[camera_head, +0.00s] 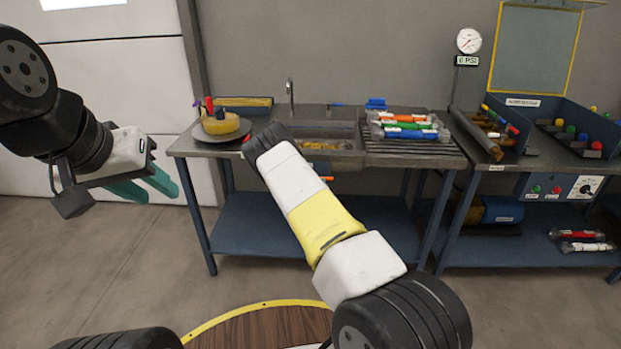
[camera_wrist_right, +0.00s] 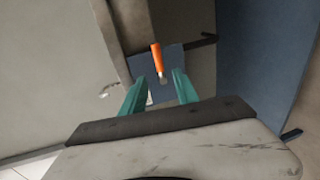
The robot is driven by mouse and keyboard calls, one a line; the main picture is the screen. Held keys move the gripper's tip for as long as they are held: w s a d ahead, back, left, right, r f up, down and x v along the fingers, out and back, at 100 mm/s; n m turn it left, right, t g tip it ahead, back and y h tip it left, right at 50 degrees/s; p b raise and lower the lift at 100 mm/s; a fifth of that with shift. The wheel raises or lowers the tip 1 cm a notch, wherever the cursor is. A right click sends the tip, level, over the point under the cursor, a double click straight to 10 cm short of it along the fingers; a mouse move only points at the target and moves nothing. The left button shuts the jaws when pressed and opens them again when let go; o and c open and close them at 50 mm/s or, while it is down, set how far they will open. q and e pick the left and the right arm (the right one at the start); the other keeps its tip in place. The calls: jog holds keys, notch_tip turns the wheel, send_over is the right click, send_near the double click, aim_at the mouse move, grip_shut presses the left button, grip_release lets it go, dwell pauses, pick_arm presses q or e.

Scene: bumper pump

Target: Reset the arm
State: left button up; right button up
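My left gripper (camera_head: 158,189) is at the left of the head view, raised in front of the pale wall panel and left of the workbench. Its two teal fingers are apart, with nothing seen between them. My right arm (camera_head: 325,220) crosses the middle of the head view, in front of the bench; its gripper cannot be made out there. In the right wrist view my right gripper (camera_wrist_right: 159,98) has its teal fingers spread. An orange-handled tool (camera_wrist_right: 157,57) shows beyond and between the fingertips, in front of a blue-grey panel; no contact with it is visible.
The workbench (camera_head: 243,150) has a sink, a round plate with a yellow item (camera_head: 221,123), and a rack of coloured tubes (camera_head: 407,126). A second bench at right holds a blue bin (camera_head: 560,112) and a pressure gauge (camera_head: 468,41) above. Open floor lies at the left.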

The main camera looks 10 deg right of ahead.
notch_tip(320, 180, up, 15)
jog(key=s+m+g, duration=0.3)
jog(key=m+g, duration=0.1)
jog(key=m, duration=0.4)
jog(key=s+a+r+m+g+y, duration=0.1)
jog(key=s+a+r+m+y, duration=0.15)
jog(key=s+r, duration=0.45)
jog(key=s+a+r+m+g+y, duration=0.1)
jog(key=s+a+r+m+y, duration=0.1)
jog(key=s+a+r, duration=0.45)
jog(key=s+r+g, duration=0.1)
jog(key=s+r, duration=0.2)
jog(key=s, duration=0.7)
jog(key=s+a+r+m+g+y, duration=0.1)
jog(key=s+r, duration=0.3)
jog(key=s, duration=0.6)
jog(key=s+a+r+m+g+y, duration=0.1)
jog(key=s+r, duration=0.2)
jog(key=s, duration=0.7)
jog(key=shift+a+r, duration=0.2)
jog(key=shift+a, duration=0.05)
jog(key=shift+w, duration=0.15)
